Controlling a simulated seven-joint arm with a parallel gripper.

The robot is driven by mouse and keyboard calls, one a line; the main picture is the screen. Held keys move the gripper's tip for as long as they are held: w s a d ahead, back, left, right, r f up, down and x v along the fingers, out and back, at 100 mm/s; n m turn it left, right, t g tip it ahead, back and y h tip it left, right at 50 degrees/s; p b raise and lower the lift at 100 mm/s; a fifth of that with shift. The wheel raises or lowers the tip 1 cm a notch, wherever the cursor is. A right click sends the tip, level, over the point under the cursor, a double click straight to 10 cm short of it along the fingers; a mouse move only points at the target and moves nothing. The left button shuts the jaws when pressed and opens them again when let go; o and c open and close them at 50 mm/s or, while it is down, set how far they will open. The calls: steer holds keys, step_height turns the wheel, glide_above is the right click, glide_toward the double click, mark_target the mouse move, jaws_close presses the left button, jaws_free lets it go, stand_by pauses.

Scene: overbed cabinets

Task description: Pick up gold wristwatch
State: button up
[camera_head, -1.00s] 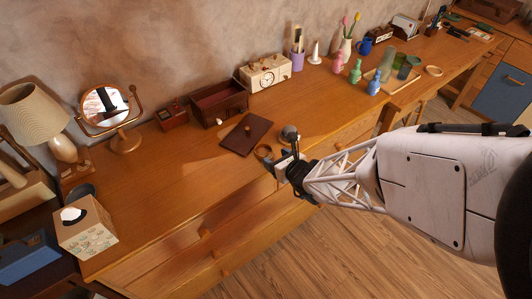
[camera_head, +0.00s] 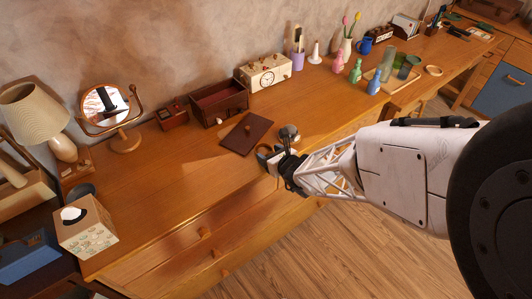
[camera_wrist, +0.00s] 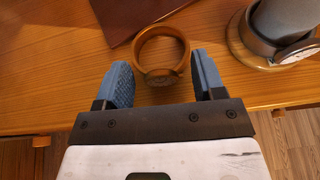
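The gold wristwatch (camera_wrist: 162,77) lies on the wooden desk as a closed ring, its face on the side nearest me in the wrist view. My gripper (camera_wrist: 160,66) is open, with one blue-grey finger on each side of the watch's near part and a visible gap on both sides. In the head view my gripper (camera_head: 272,160) is at the desk's front edge, and it mostly hides the watch there.
A second watch (camera_wrist: 297,50) sits around a grey post on a round wooden base, close right of my gripper. A dark red-brown board (camera_head: 246,133) lies just behind. An open dark box (camera_head: 219,103) stands farther back.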

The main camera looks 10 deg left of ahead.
mark_target(270, 147)
steer(key=c, duration=1)
steer(key=shift+r, duration=0.75)
step_height(270, 147, up, 2)
steer(key=shift+r, duration=0.1)
steer(key=s+d, duration=0.3)
steer(key=s, duration=0.4)
steer(key=s+d+r, duration=0.1)
steer(key=s+d, duration=0.2)
steer(key=s, duration=0.4)
steer(key=shift+s+d+r, duration=0.15)
steer(key=shift+s+d, duration=0.15)
